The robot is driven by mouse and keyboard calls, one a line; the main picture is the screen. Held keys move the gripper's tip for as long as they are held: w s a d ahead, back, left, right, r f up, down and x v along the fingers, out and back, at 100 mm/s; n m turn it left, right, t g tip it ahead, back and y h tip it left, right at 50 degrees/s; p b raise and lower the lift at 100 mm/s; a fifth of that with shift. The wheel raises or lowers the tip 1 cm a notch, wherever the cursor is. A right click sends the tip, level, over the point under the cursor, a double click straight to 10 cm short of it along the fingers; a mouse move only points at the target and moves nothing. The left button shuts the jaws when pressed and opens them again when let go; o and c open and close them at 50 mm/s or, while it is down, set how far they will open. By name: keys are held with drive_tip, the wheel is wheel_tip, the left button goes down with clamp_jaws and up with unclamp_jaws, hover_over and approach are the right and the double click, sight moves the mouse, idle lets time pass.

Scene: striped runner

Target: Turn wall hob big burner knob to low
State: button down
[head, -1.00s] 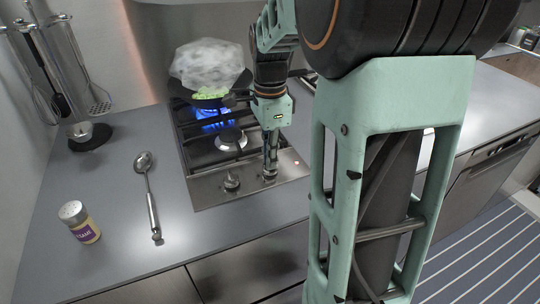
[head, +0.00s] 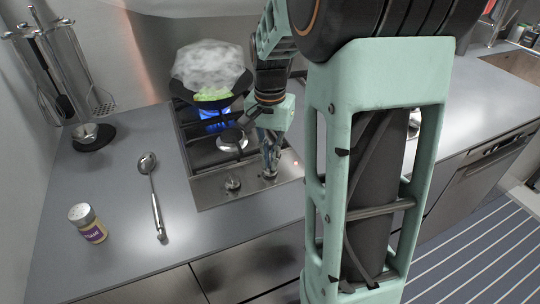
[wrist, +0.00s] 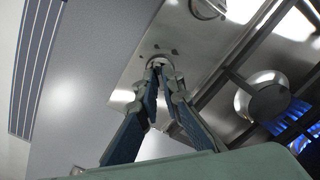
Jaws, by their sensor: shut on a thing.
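The hob's steel front panel (head: 206,190) carries two knobs. The left knob (head: 232,184) stands free and also shows at the top of the wrist view (wrist: 207,7). My gripper (head: 270,172) points down at the right knob (head: 270,177). In the wrist view my gripper (wrist: 160,66) is shut on that right knob (wrist: 158,59), whose body is mostly hidden by the fingertips. A blue flame (head: 217,113) burns at the rear burner under a dark pan (head: 225,99).
White steam (head: 208,66) rises over green food (head: 212,95) in the pan. A ladle (head: 154,195) and a spice jar (head: 87,222) lie and stand on the counter to the left. A utensil rack (head: 50,55) is behind them. The counter between spoon and hob is clear.

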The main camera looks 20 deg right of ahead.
drive_tip(key=n+p, duration=0.1)
drive_tip(key=n, duration=0.3)
drive_tip(key=shift+n+p, duration=0.3)
drive_tip(key=shift+n, duration=1.8)
drive_tip(key=c, duration=2.1)
unclamp_jaws()
wheel_tip(320, 180, up, 12)
drive_tip(key=shift+r, duration=0.1)
drive_tip(key=shift+w, duration=0.1)
